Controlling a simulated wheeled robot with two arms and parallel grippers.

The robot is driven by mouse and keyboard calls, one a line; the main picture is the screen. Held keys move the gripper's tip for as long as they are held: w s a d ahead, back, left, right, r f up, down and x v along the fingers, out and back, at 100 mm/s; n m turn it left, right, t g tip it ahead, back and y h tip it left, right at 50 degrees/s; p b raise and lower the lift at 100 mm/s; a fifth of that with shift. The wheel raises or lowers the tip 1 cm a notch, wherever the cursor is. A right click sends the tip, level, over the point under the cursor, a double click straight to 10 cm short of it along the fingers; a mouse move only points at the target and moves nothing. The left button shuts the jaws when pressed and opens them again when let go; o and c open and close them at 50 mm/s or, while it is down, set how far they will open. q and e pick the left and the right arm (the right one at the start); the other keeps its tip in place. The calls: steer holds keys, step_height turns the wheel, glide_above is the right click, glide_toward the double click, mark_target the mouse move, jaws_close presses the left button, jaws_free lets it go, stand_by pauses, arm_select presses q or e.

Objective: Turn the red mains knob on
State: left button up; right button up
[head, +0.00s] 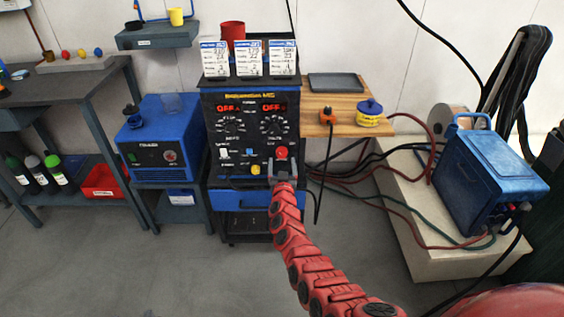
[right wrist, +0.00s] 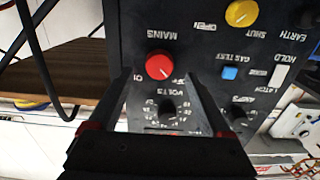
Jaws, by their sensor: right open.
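The red mains knob (head: 282,153) is at the lower right of the black welder panel (head: 208,130). In the right wrist view the red knob (right wrist: 159,64) sits under upside-down MAINS lettering, its pale pointer mark toward the lower right. My right gripper (head: 283,168) is open in front of the panel, just below the knob in the head view. In the right wrist view its two dark fingers (right wrist: 158,75) lie either side of the knob with gaps; whether the tips reach its depth I cannot tell. Both displays (head: 251,107) read OFF in red. My left gripper is out of view.
A yellow knob (right wrist: 241,13), a blue button (right wrist: 230,72) and a white switch (right wrist: 280,75) share the panel. A wooden shelf (head: 345,122) with an orange plug (head: 327,116) and hanging cable is to the right. A blue cooler (head: 160,140) stands left.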

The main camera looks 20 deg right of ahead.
mark_target(282, 155)
steer(key=shift+f+b+x, duration=0.2)
steer(key=shift+b+x, duration=0.5)
steer(key=shift+x, duration=0.25)
steer(key=shift+w+d+r+b, duration=0.15)
steer(key=shift+w+b, duration=0.25)
steer(key=shift+w, duration=0.2)
steer(key=shift+w+d+r, duration=0.1)
steer(key=shift+w, duration=0.1)
jaws_close()
